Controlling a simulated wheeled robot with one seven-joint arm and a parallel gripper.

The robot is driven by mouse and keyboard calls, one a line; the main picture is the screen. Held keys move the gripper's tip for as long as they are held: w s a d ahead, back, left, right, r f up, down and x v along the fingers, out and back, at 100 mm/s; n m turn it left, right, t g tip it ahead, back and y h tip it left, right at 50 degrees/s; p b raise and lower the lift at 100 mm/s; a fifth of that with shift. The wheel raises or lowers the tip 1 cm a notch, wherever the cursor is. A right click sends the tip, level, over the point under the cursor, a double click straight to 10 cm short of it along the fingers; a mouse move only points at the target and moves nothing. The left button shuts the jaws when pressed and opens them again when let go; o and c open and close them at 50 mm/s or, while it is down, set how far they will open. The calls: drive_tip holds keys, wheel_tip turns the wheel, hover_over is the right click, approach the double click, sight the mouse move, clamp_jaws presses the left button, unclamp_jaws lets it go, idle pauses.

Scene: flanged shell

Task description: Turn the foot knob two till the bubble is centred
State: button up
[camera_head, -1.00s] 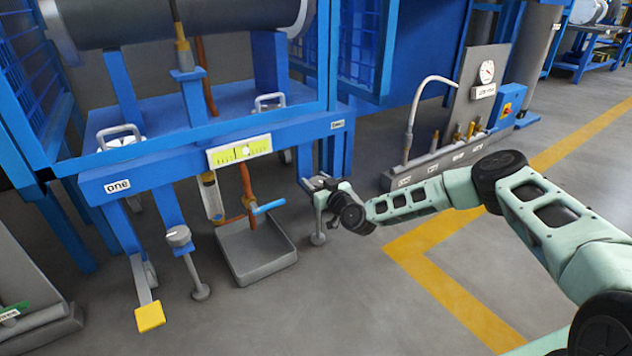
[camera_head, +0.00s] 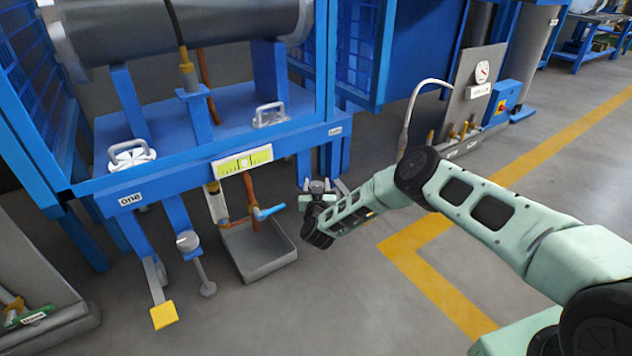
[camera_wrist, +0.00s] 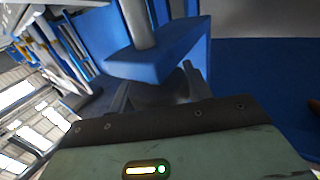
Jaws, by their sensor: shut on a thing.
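Foot knob two (camera_head: 318,186) is a small grey knob under the right end of the blue frame, below the plate marked two (camera_head: 335,130). My gripper (camera_head: 319,184) is shut on it, one finger on each side. In the wrist view the fingers (camera_wrist: 160,92) reach up around the dark knob under a blue bracket; much of the knob is hidden. The yellow-green level (camera_head: 230,168) is on the frame's front beam. Its pale bubble (camera_head: 245,161) is near the middle marks; I cannot tell whether it is exactly centred.
Foot knob one (camera_head: 187,240) is at the left, near a yellow pedal (camera_head: 164,315). A grey drip tray (camera_head: 262,258) and a blue-handled valve (camera_head: 268,212) are just left of my gripper. The floor in front is clear.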

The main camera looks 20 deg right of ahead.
drive_tip(key=shift+m+h, duration=0.6)
drive_tip(key=shift+h, duration=0.3)
drive_tip(key=shift+d+g+h, duration=0.1)
drive_tip(key=shift+g+h, duration=0.2)
drive_tip(key=shift+g, duration=0.1)
drive_tip(key=o, duration=1)
drive_tip(key=shift+s+a+r+p, duration=0.1)
drive_tip(key=shift+s+a+p, duration=0.1)
drive_tip(key=shift+s+p, duration=0.25)
drive_tip(key=shift+p+v, duration=3.55)
drive_tip(key=shift+v, duration=4.7)
